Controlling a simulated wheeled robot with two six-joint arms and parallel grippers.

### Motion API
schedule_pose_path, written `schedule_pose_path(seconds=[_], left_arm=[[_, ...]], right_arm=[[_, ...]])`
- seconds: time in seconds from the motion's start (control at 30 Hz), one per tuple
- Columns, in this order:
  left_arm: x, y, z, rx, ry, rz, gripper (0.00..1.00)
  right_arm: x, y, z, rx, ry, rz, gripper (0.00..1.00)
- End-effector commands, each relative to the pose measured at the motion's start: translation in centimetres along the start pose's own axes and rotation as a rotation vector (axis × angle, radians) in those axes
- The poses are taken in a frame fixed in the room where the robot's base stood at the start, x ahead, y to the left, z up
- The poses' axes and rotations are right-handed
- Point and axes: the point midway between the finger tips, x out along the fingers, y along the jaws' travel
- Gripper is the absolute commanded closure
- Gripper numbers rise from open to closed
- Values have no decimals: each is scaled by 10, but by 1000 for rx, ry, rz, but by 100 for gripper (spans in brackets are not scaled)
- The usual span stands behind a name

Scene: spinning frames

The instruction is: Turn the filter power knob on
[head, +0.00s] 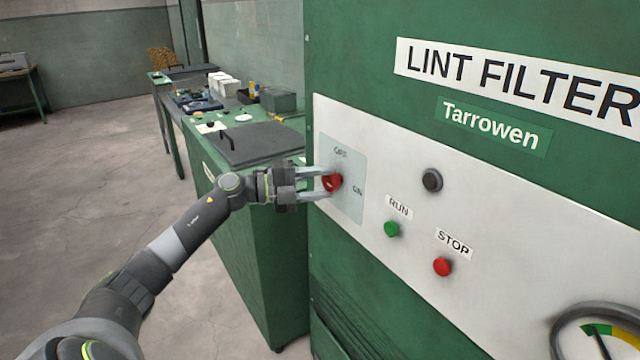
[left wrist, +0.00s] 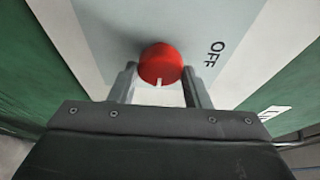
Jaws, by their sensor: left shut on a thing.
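The red power knob (head: 332,182) sits on a pale grey-blue plate (head: 352,205) on the white panel of the green lint filter cabinet. On the plate, "OFF" is printed above the knob and a partly legible "ON" to its right. My left gripper (head: 326,182) reaches in from the left and is shut on the knob, one finger on each side. In the left wrist view the red knob (left wrist: 160,64) lies between the two fingertips (left wrist: 161,82), with a white mark on its near edge. "OFF" (left wrist: 214,54) reads to its right. My right gripper is not in view.
Right of the knob are a dark round button (head: 432,180), a green RUN button (head: 392,229) and a red STOP button (head: 442,266). A gauge (head: 600,335) is at the lower right. A green bench (head: 250,145) with various items stands behind my left arm. Open floor (head: 90,170) lies left.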

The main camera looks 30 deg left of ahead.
Motion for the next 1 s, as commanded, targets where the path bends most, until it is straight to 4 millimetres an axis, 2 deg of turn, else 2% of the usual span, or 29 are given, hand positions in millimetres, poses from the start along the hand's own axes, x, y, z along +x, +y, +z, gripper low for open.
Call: schedule_pose_path(seconds=[0.43,0.47,0.6,0.87,1.0], left_arm=[[0,2,-1,10,3,7,80],[0,2,-1,10,3,7,53],[0,1,-1,9,2,6,35],[0,1,0,8,1,4,35],[-7,1,0,8,0,6,35]], right_arm=[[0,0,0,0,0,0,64],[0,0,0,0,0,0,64],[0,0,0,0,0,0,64],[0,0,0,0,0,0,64],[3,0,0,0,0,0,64]])
